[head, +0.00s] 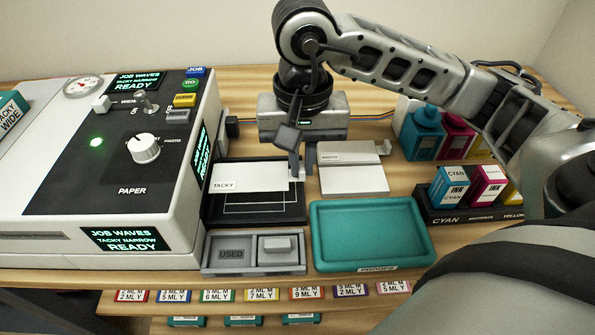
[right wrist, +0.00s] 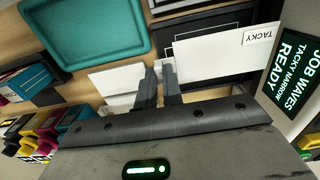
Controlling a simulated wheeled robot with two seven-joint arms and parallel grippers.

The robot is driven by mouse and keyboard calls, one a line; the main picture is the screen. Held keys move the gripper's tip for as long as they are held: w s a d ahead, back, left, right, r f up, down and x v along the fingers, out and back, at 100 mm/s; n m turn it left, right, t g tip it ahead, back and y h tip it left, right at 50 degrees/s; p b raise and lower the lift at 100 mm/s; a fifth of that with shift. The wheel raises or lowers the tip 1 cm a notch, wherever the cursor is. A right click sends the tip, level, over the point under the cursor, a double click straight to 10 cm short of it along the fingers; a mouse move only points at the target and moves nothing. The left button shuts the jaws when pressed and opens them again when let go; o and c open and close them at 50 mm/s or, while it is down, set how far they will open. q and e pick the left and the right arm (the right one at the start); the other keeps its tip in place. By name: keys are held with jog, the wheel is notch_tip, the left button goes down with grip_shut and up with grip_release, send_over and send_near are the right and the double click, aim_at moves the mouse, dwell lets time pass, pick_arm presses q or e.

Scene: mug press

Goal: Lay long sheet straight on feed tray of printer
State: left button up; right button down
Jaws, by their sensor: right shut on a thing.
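A long white sheet with a TACKY label (head: 250,176) is over the back part of the black feed tray (head: 262,213), right of the printer (head: 75,200). White outlines show on the bare front of the tray. My right gripper (head: 301,168) is shut on the right end of the sheet. In the right wrist view, the gripper (right wrist: 162,84) is at that end, and the sheet (right wrist: 215,55) runs off toward the printer's screen. The sheet looks nearly parallel to the tray outline. I cannot tell whether it touches the tray. My left gripper is not in view.
A white PHOTO stack (head: 352,180) lies close right of the gripper. In front are a grey USED tray (head: 232,254) and a teal PROOFS tray (head: 370,235), which is empty. Ink boxes (head: 450,187) and bottles (head: 423,135) stand at the right.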

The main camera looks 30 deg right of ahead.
aim_at(299, 188)
jog(key=w+f, duration=0.1)
jog(key=w+d+f, duration=0.1)
jog(key=shift+f, duration=0.3)
jog(key=f, duration=0.3)
jog(key=shift+w+d, duration=0.2)
jog(key=shift+w, duration=0.15)
jog(key=shift+f, duration=0.8)
jog(key=c, duration=1.5)
grip_release()
jog(key=shift+r, duration=0.15)
jog(key=shift+c, duration=0.2)
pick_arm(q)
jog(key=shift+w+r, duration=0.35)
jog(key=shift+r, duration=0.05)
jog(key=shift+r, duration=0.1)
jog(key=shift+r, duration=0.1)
pick_arm(e)
jog(key=shift+r, duration=0.1)
